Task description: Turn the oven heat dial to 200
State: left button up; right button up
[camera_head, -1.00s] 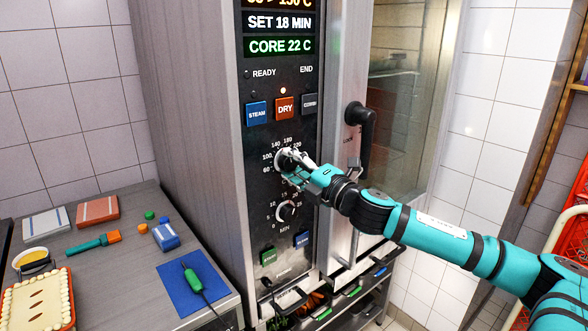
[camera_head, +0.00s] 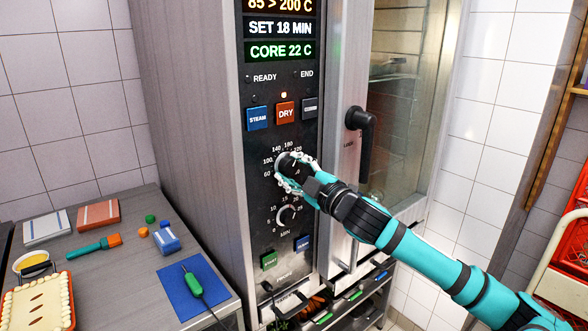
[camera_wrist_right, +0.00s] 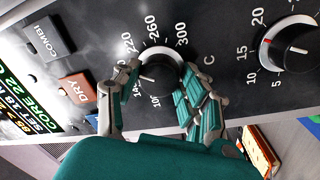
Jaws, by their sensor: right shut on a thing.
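The heat dial (camera_head: 284,161) is a round black knob with a light rim on the oven's control panel, ringed by numbers. It also shows in the right wrist view (camera_wrist_right: 163,66), with a white pointer line; the finger hides part of the scale. My right gripper (camera_head: 293,174) is shut on the dial, its fingers on opposite sides in the wrist view (camera_wrist_right: 158,85). The oven display (camera_head: 280,6) reads 85 > 200 C at its cut-off top line, above SET 18 MIN and CORE 22 C. My left gripper is out of view.
The minute dial (camera_head: 288,214) is just below the heat dial. STEAM (camera_head: 257,118) and DRY (camera_head: 286,112) buttons lie above it. The oven door handle (camera_head: 361,135) stands out to the right. A side table (camera_head: 120,270) at left holds a blue mat (camera_head: 190,290) and several small items.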

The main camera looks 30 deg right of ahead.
jog(key=shift+m, duration=0.4)
jog(key=o, duration=1.2)
jog(key=s, duration=0.8)
jog(key=s+f, duration=0.1)
jog(key=s, duration=0.3)
jog(key=shift+d, duration=0.3)
